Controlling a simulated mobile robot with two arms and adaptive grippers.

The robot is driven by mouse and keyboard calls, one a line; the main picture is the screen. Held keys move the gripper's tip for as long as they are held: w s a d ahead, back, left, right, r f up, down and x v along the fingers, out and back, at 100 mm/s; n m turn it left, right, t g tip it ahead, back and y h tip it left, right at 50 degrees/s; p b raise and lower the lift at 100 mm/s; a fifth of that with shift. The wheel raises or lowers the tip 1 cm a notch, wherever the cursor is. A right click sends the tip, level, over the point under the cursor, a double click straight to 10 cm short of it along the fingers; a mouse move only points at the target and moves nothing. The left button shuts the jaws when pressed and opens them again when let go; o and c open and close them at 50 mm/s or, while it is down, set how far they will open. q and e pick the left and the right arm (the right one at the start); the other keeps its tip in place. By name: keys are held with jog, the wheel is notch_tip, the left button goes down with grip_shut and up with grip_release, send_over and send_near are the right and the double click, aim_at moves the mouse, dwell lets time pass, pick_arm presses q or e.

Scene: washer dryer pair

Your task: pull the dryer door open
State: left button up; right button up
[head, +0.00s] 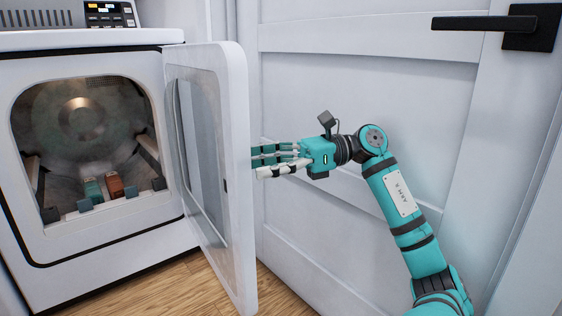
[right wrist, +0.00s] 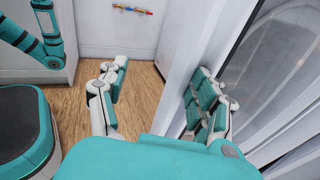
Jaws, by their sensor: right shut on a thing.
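The white dryer (head: 100,250) stands at the left in the head view. Its door (head: 236,120) is swung wide open on the right side of the opening, its glass pane facing the drum. The drum shows, with several teal and reddish-brown items at its bottom. My right gripper (head: 258,160) is at the free edge of the door, about mid-height, and is shut on it. The fingertips are partly hidden by the door. In the right wrist view the door edge (right wrist: 185,50) rises beside the right-hand fingers, and the left-hand finger stands over the floor. My left gripper is not in view.
A white panelled door (head: 370,90) with a black handle (head: 500,24) is close behind my right arm. Wooden floor (head: 150,290) is clear below the dryer.

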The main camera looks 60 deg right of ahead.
jog(key=o, duration=0.4)
jog(key=shift+s+d+r, duration=0.15)
jog(key=shift+s+d, duration=0.35)
jog(key=shift+s, duration=0.15)
jog(key=shift+s+d+r, duration=0.15)
jog(key=shift+s+d, duration=0.3)
jog(key=shift+s, duration=0.15)
jog(key=shift+r, duration=0.1)
